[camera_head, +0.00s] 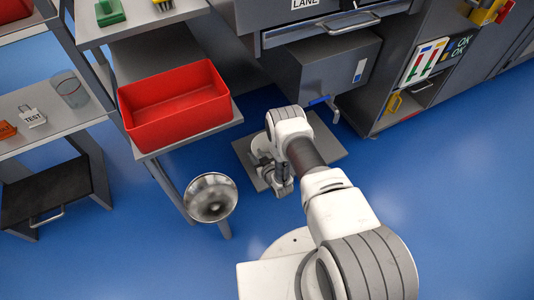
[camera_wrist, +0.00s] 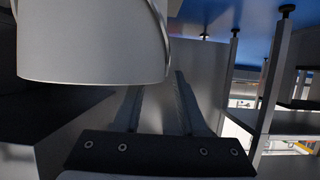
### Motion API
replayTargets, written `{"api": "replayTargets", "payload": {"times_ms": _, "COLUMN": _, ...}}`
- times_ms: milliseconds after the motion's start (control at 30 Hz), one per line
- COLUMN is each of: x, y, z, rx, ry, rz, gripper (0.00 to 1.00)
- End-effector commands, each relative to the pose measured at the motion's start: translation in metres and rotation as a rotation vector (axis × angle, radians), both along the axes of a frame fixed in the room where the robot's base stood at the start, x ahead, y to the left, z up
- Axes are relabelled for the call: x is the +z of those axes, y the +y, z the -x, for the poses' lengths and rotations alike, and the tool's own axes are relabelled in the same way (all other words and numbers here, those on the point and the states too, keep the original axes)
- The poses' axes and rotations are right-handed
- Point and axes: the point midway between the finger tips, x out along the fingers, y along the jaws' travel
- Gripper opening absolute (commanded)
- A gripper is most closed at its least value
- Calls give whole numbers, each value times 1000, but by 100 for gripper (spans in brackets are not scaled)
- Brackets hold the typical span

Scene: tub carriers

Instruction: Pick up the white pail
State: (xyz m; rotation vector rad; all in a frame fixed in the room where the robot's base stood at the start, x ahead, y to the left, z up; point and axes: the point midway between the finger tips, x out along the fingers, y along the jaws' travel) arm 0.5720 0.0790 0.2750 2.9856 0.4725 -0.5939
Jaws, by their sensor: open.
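In the wrist view a large white rounded body, which looks like the white pail (camera_wrist: 88,45), fills the upper left, cut off by the frame's top. A thin curved line runs along its right side, perhaps its handle. My gripper (camera_wrist: 158,98) is open, with its two dark fingers apart and nothing visible held between them. The pail's lower edge in the picture lies just above and left of the fingertips; I cannot tell whether they touch. In the head view my gripper (camera_head: 283,188) is small and partly hidden below my arm, and I cannot clearly make out the pail.
A red tub (camera_head: 175,130) stands on a grey table at the left. A shelf (camera_head: 45,125) holds a translucent cup (camera_head: 71,89) and a tag marked TEST (camera_head: 32,117). A round metal object (camera_head: 210,197) is near the table. Grey cabinets (camera_head: 325,75) stand behind; blue floor is open at right.

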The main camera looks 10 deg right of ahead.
Motion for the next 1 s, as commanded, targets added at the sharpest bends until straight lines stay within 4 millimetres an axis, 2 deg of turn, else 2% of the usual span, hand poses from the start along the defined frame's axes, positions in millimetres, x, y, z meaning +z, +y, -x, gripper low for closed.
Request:
{"api": "replayTargets", "payload": {"times_ms": 400, "x": -2, "y": -1, "z": 4, "rx": 0, "ry": 0, "rz": 0, "gripper": 39}}
{"api": "replayTargets", "payload": {"times_ms": 600, "x": -2, "y": -1, "z": 4, "rx": 0, "ry": 0, "rz": 0, "gripper": 3}}
{"api": "replayTargets", "payload": {"times_ms": 633, "x": -2, "y": -1, "z": 4, "rx": 0, "ry": 0, "rz": 0, "gripper": 0}}
{"api": "replayTargets", "payload": {"times_ms": 1000, "x": -3, "y": -1, "z": 4, "rx": 0, "ry": 1, "rz": 0, "gripper": 0}}
